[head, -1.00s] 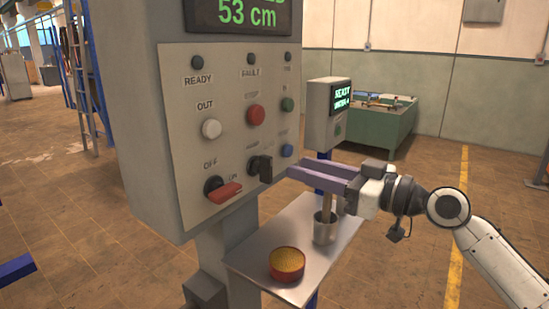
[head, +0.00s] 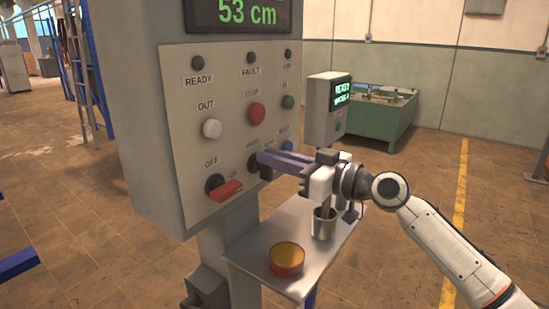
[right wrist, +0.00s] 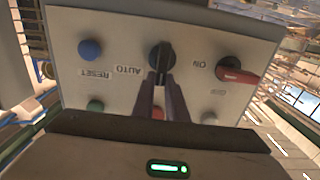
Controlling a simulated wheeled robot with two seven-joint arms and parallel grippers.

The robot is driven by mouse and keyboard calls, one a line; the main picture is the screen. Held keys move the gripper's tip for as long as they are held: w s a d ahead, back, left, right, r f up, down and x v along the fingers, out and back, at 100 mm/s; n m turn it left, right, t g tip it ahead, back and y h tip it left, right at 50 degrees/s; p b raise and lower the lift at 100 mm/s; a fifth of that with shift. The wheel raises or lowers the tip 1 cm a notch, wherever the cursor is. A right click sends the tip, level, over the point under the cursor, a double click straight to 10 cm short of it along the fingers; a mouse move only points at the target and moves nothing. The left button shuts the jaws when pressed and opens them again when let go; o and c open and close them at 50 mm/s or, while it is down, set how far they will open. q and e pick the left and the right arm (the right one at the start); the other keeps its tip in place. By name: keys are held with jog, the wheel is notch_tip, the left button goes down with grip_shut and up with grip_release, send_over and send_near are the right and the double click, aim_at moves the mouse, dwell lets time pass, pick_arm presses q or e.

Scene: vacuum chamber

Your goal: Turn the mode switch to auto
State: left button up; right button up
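The mode switch is a black knob on the grey control panel (head: 233,88), to the right of the red-handled rotary switch (head: 225,189). In the head view my right gripper (head: 259,160) covers most of it. The right wrist view, which is upside down, shows the black knob (right wrist: 161,55) beside the AUTO label. The purple fingers of my right gripper (right wrist: 162,78) reach to the knob, one on each side of its grip bar. The gap between them is narrow, and I cannot tell whether they press on it. My left gripper is not in view.
Red stop (head: 256,113), white (head: 211,129) and green (head: 287,102) buttons sit above the switches. Below is a metal shelf (head: 252,257) with a round red-rimmed tin (head: 286,259) and a metal cup (head: 325,224). A small display box (head: 327,112) stands behind.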

jog(key=shift+m, duration=0.3)
grip_shut()
jog(key=shift+w+d+f+m+p, duration=0.25)
jog(key=shift+w+m+p, duration=0.05)
jog(key=shift+m, duration=1.6)
jog(key=shift+w+d+f+m+p, duration=0.2)
jog(key=shift+w+m+p, duration=0.15)
jog(key=shift+m, duration=1.55)
jog(key=shift+w+d+f+m+p, duration=0.25)
jog(key=shift+w+m, duration=0.05)
jog(key=shift+m, duration=1.6)
jog(key=o, duration=0.7)
grip_release()
